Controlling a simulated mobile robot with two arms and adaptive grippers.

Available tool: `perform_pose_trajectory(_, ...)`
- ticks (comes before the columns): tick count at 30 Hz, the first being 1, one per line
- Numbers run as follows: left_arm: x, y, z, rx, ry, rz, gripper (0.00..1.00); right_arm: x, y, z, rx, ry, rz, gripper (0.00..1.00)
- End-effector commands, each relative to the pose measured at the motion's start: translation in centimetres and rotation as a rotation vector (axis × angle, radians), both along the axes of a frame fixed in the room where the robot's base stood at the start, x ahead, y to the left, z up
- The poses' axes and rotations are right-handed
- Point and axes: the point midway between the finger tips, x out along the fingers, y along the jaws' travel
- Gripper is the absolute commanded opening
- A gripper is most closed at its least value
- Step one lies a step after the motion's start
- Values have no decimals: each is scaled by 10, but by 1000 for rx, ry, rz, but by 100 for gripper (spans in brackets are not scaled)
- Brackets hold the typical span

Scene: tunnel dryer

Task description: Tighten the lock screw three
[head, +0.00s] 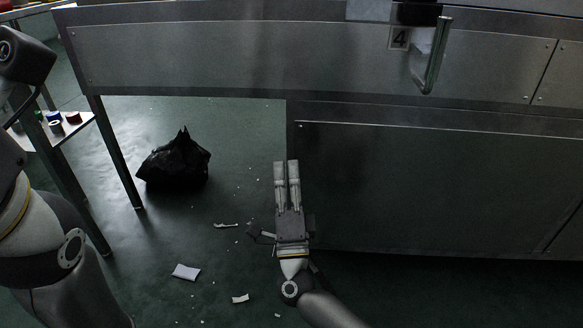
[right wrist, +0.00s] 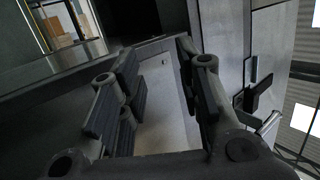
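No lock screw can be made out for certain in either view. In the head view a number plate with a 4 (head: 399,38) is on the grey metal dryer (head: 230,55), beside an upright metal handle (head: 437,56). My right gripper (head: 286,163) is in front of the lower cabinet's left edge, pointing away from me. In the right wrist view its two fingers (right wrist: 155,58) stand apart, with nothing between them. A grey metal panel shows beyond them. My left arm is at the left edge of the head view; its gripper is not visible.
A black bag (head: 175,161) and white scraps (head: 186,272) lie on the dark green floor. A small table (head: 70,134) with tape rolls stands at left. The lower cabinet (head: 430,185) fills the right side. Floor under the dryer's left part is mostly open.

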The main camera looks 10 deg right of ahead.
Motion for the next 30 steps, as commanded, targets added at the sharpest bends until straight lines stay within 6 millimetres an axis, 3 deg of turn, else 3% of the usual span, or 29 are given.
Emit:
perform_pose_trajectory(6,0,0,-2,0,0,0,32,-4,3,21,-18,-49,0,32)
perform_pose_trajectory(16,0,0,-2,0,0,0,32,-4,3,25,-21,-58,0,32)
perform_pose_trajectory(20,0,0,-2,0,1,0,32,-5,6,26,-30,-60,7,18)
perform_pose_trajectory(24,5,0,-1,0,14,-1,32,-12,26,28,-101,-76,67,0)
perform_pose_trajectory(30,18,1,-2,-2,49,-2,32,-28,82,17,-331,-69,223,0)
